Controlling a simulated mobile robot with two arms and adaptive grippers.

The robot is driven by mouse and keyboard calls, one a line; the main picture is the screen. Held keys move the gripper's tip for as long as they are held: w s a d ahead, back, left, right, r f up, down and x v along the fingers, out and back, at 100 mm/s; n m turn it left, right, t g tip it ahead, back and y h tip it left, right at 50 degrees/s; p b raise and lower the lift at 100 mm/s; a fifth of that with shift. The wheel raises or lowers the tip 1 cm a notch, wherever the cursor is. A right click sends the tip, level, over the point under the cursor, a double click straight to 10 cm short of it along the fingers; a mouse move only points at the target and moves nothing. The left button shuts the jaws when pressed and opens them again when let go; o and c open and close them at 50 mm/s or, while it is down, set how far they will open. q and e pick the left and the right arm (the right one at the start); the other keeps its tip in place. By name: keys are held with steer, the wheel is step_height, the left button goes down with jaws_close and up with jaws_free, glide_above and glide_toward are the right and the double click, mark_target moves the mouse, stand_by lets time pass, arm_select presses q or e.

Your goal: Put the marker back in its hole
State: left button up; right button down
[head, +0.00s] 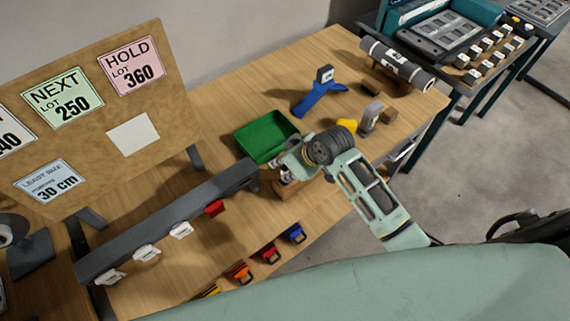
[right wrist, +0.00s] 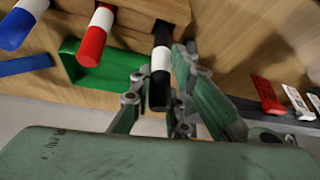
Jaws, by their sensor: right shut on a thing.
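A black marker (right wrist: 160,88) with a white band is between the fingers of my right gripper (right wrist: 158,98), which is shut on it. The gripper also shows in the head view (head: 287,170), low over the wooden block (head: 290,187). In the right wrist view the marker's far end meets the block (right wrist: 165,8); whether it is inside a hole cannot be told. More of its far end shows than on the red marker (right wrist: 92,42) and blue marker (right wrist: 20,25), which stand beside it at the block. My left gripper is not in view.
A green tray (head: 262,138) lies just behind the block. A blue stand (head: 318,100) and a yellow piece (head: 347,125) are further back. A dark rail (head: 170,220) with white and red tags runs to the left. Bare tabletop lies right of the block.

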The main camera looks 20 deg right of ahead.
mark_target(285, 172)
steer(key=shift+f+b, duration=0.8)
steer(key=shift+f, duration=0.9)
steer(key=c, duration=1.6)
jaws_free()
steer(key=shift+r, duration=0.1)
steer(key=v, duration=1.2)
steer(key=shift+s, duration=0.1)
